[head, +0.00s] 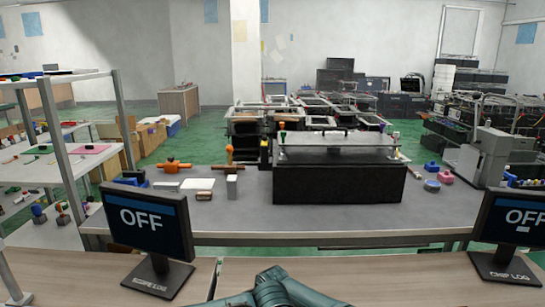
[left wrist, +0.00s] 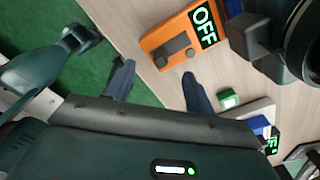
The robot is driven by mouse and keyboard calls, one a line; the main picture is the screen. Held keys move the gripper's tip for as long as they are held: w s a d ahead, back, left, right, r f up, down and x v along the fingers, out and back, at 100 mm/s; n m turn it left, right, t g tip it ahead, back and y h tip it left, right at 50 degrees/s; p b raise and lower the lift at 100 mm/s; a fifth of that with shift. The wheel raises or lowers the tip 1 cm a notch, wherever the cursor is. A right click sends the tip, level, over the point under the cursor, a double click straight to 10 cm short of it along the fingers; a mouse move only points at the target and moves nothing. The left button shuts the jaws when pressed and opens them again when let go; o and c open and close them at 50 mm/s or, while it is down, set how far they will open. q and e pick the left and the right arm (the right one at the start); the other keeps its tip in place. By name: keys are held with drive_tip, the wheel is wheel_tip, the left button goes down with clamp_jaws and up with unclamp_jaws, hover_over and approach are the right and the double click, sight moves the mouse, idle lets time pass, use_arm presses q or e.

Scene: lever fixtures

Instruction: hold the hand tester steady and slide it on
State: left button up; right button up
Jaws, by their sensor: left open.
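An orange box, which looks like the hand tester (left wrist: 168,51), lies on the pale wood surface in the left wrist view. It has a dark slider part on its face and a display reading OFF in green. My left gripper (left wrist: 158,72) is open, with its two dark fingers apart just below the tester; nothing shows between them. A dark arm end (left wrist: 290,38) at the upper right, close to the tester's right side, may be my right gripper; its jaws are not clear. In the head view, neither gripper nor the tester shows.
In the head view, two screens reading OFF, the left screen (head: 147,222) and right screen (head: 513,222), stand on the wood counter. A grey bench (head: 240,215) with a black box (head: 335,182) is behind. In the left wrist view, a green block (left wrist: 228,99) lies right of the fingers.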

use_arm(q)
drive_tip(key=shift+c, duration=0.4)
drive_tip(key=c, duration=0.4)
drive_tip(key=shift+s+f, duration=0.1)
drive_tip(key=shift+s, duration=0.1)
drive_tip(key=shift+c, duration=1.1)
drive_tip(key=shift+n+h, duration=0.5)
drive_tip(key=shift+h, duration=0.4)
drive_tip(key=s, duration=0.1)
drive_tip(key=s+d+f, duration=0.1)
drive_tip(key=s, duration=0.1)
drive_tip(key=s+d, duration=0.1)
drive_tip(key=shift+s+f, duration=0.15)
drive_tip(key=shift+s, duration=0.05)
drive_tip(key=c, duration=0.4)
drive_tip(key=s+n+h, duration=0.1)
drive_tip(key=s, duration=0.1)
drive_tip(key=s+r+n+t+h, duration=0.1)
drive_tip(key=s, duration=0.1)
drive_tip(key=shift+s+d+n+t, duration=0.2)
drive_tip(key=shift+n+t, duration=0.1)
drive_tip(key=shift+n, duration=0.1)
clamp_jaws()
drive_tip(key=s+a+r+n+t, duration=0.3)
drive_tip(key=a+r+n+t, duration=0.1)
drive_tip(key=a+n, duration=0.2)
drive_tip(key=shift+a+r+n+h, duration=0.3)
drive_tip(key=shift+a+r+h, duration=0.1)
drive_tip(key=shift+a, duration=0.25)
